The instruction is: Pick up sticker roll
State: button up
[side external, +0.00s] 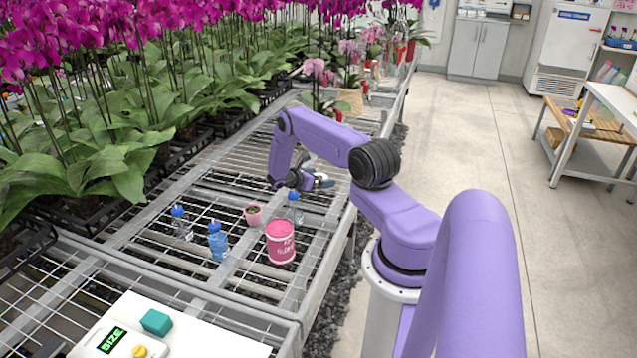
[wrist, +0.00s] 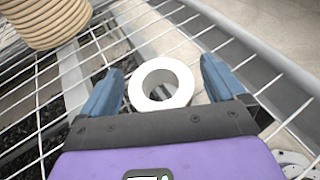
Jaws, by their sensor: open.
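The sticker roll is a white ring (wrist: 181,72) with an open centre in the wrist view. It lies on the wire bench, between and just beyond my gripper's two blue fingers. My gripper (wrist: 160,88) is open, with one finger on each side of the roll and visible gaps to both. Whether the fingers are level with the roll or above it, I cannot tell. In the side external view my gripper (side external: 318,182) is low over the bench near its right edge, and the roll is hard to make out there.
A coiled tan pot (wrist: 42,20) stands at upper left in the wrist view. On the mesh bench are a pink tub (side external: 280,242), a small pink pot (side external: 253,214), a blue bottle (side external: 217,242) and clear blue-capped bottles (side external: 180,224). Orchids fill the left side.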

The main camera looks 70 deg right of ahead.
jog(key=c, duration=1.1)
jog(key=shift+o, duration=0.2)
jog(key=shift+r, duration=0.1)
